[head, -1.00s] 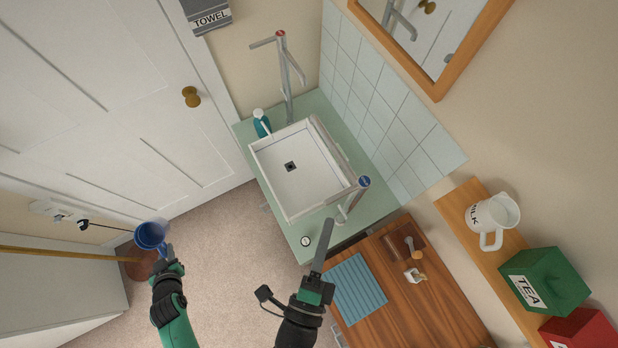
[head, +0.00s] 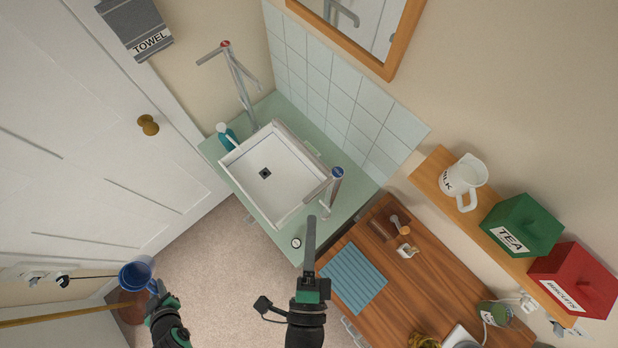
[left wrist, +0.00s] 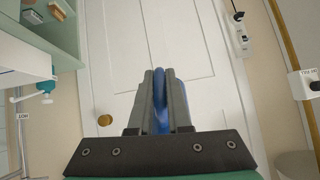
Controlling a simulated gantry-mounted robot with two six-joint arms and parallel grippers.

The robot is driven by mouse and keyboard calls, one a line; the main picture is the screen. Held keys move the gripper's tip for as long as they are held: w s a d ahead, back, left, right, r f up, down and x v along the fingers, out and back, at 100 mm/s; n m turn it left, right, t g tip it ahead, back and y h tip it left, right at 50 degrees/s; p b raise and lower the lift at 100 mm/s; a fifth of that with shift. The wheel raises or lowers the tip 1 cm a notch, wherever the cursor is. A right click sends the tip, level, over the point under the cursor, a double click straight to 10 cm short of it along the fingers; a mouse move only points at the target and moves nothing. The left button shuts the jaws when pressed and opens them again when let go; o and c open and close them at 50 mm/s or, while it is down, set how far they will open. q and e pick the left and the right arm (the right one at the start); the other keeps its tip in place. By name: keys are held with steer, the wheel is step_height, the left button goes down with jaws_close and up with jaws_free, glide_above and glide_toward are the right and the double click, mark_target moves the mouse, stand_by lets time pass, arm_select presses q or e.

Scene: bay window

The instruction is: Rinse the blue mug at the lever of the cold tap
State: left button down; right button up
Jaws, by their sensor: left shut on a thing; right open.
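The blue mug (head: 135,275) is at the lower left of the head view, over the floor near the door and well away from the basin. My left gripper (head: 157,290) is shut on it; the left wrist view shows a blue strip of the mug (left wrist: 160,100) between the fingers. The cold tap (head: 334,188), with a blue cap, stands at the right corner of the white basin (head: 285,205). Its spout and lever are hard to tell apart. My right gripper (head: 310,235) looks edge-on, is open and empty, and points up toward the basin's near corner.
A red-capped tap (head: 240,85) and a teal bottle (head: 226,137) stand at the basin's far left. A wooden counter (head: 420,265) with a blue ribbed mat (head: 354,278) is at right. A shelf with a milk jug (head: 462,178) and tins is beyond. Floor (head: 210,270) is clear.

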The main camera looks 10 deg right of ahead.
arm_select(q)
steer(key=s+r+p, duration=0.4)
steer(key=s, duration=0.1)
steer(key=shift+a, duration=0.1)
stand_by(0.3)
